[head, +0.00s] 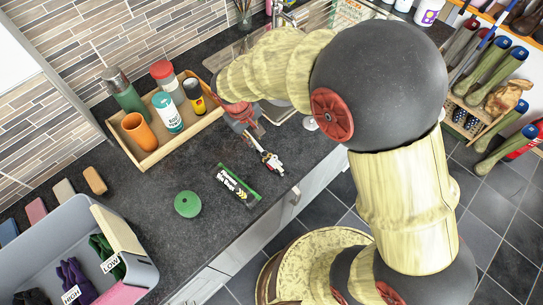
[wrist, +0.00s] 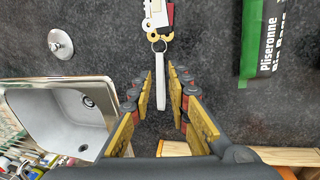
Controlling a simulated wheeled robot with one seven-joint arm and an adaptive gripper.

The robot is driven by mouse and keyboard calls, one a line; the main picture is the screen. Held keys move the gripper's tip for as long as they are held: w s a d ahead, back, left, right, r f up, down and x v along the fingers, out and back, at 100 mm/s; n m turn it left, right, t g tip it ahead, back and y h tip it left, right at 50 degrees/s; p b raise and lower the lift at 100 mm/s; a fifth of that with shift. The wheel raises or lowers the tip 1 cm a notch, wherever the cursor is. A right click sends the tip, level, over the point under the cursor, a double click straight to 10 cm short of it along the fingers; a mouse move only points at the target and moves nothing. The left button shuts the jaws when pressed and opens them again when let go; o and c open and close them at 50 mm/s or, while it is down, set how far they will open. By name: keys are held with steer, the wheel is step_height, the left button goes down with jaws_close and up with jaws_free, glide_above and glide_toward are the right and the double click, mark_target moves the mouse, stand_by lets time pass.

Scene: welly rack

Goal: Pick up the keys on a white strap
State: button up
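The keys (wrist: 157,20) hang on a ring at one end of a white strap (wrist: 160,82) at the top middle of the wrist view. In the head view the keys (head: 272,162) lie on the dark counter near its front edge. My gripper (wrist: 161,80) is open, with one finger on each side of the strap and narrow gaps showing. In the head view my gripper (head: 255,131) is just behind the keys, low over the counter. I cannot tell how far the fingertips are above the counter.
A green-and-black bag roll (head: 238,185) and a green round lid (head: 187,204) lie to the left. A wooden tray (head: 150,158) holds bottles and a cup behind them. A grey bin (head: 60,222) with gloves stands at front left. A sink (wrist: 62,115) is beside my gripper.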

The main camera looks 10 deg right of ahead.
mark_target(259, 148)
steer(key=f, duration=0.2)
steer(key=f+b, duration=0.1)
steer(key=f, duration=0.2)
steer(key=d+f, duration=0.1)
steer(key=f, duration=0.1)
steer(key=shift+w+d+f, duration=0.1)
steer(key=shift+w+f, duration=0.1)
steer(key=shift+w, duration=0.15)
steer(key=shift+c, duration=0.2)
steer(key=c, duration=0.4)
jaws_close()
